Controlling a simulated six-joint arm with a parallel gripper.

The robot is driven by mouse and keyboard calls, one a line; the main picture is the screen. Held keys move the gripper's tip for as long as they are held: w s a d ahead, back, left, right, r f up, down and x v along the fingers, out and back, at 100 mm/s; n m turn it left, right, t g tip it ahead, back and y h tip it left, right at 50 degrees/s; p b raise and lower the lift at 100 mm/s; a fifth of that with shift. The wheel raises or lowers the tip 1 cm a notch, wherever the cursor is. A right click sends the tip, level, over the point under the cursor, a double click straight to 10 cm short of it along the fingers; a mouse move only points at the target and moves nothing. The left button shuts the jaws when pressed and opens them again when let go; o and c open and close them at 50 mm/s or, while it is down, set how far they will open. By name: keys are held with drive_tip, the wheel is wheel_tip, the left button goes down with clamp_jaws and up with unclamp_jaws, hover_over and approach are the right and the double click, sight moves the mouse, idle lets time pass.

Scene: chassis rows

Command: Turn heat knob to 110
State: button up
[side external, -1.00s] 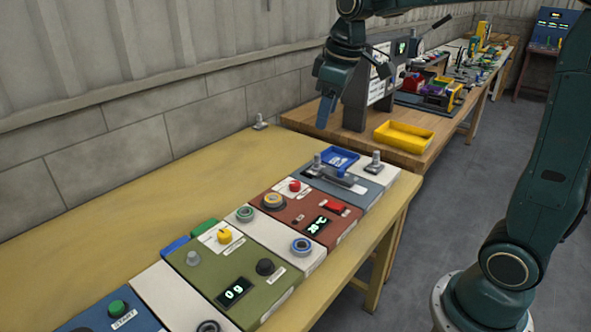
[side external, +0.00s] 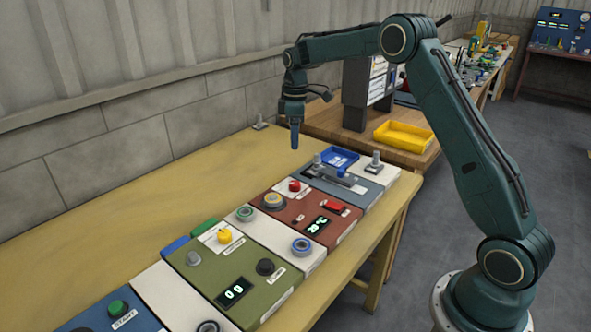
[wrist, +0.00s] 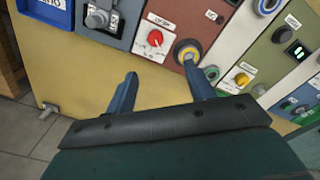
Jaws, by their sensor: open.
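A red knob (side external: 295,186) sits on a white dial plate on the red-brown panel (side external: 283,221); its label is too small to read, so I cannot confirm it is the heat knob. It also shows in the wrist view (wrist: 154,38), with a white pointer mark. The same panel has a small lit display (side external: 317,226), a red switch (side external: 334,206) and a yellow-ringed round knob (side external: 273,201). My gripper (side external: 295,146) points down above and behind the panel row, apart from the knob. In the wrist view my gripper (wrist: 160,72) has its fingers spread, with nothing between them.
A green panel (side external: 215,273) with a yellow knob (side external: 224,236) lies nearer the camera. A grey panel (side external: 372,194) with a lever and a blue tray (side external: 340,158) lie beyond the red-brown one. The yellow tabletop (side external: 130,220) behind the panels is clear.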

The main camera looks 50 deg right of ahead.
sight(295, 183)
drive_tip(key=shift+w+d+f, duration=0.25)
drive_tip(key=shift+f, duration=0.25)
drive_tip(key=shift+w+d+f, duration=0.2)
drive_tip(key=shift+d+f, duration=0.05)
drive_tip(key=shift+f, duration=0.25)
drive_tip(key=shift+f, duration=0.1)
drive_tip(key=shift+f, duration=6.8)
drive_tip(key=c, duration=1)
